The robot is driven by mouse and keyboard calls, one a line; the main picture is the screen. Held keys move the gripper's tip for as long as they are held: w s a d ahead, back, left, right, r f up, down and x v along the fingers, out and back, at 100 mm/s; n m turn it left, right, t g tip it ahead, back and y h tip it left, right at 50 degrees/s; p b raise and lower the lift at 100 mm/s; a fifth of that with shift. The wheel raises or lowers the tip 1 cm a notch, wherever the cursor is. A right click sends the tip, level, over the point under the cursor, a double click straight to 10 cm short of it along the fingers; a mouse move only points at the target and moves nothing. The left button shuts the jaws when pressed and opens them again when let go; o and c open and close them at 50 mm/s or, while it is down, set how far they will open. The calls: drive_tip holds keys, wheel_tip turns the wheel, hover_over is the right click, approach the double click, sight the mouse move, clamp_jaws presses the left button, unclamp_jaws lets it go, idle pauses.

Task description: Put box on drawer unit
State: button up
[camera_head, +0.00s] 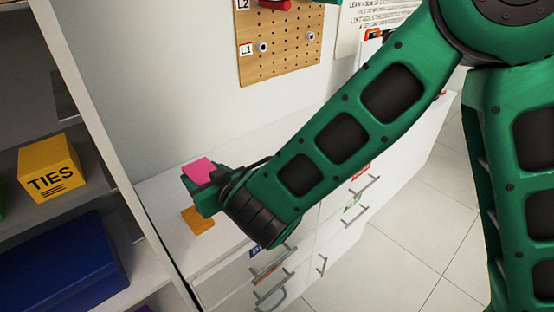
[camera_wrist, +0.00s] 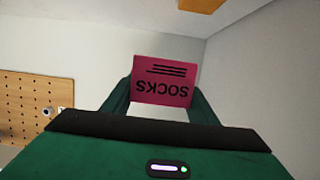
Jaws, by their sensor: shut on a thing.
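The pink box (camera_head: 198,171) is in my gripper (camera_head: 205,186) over the left end of the white drawer unit (camera_head: 165,200). In the wrist view the pink box (camera_wrist: 162,72) carries the upside-down word SOCKS and sits between the two green fingers of my gripper (camera_wrist: 163,98), which are shut on it. In the head view my gripper hides the lower part of the box. I cannot tell whether the box touches the top of the unit.
A flat orange thing (camera_head: 198,220) lies on the unit's top near the box. The wardrobe's side panel (camera_head: 100,140) stands close at left, with a yellow TIES box (camera_head: 48,168) and a blue box (camera_head: 60,265) on its shelves. A pegboard (camera_head: 280,45) hangs behind.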

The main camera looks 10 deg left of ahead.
drive_tip(key=shift+s+f, duration=0.15)
drive_tip(key=w+d+f, duration=0.4)
drive_tip(key=w+d, duration=0.1)
drive_tip(key=w+d+f, duration=0.2)
drive_tip(key=w, duration=0.1)
drive_tip(key=shift+w+d+f, duration=0.15)
drive_tip(key=shift+w+f, duration=0.05)
drive_tip(key=shift+f, duration=2.15)
drive_tip(key=o, duration=1.1)
drive_tip(key=shift+f, duration=0.1)
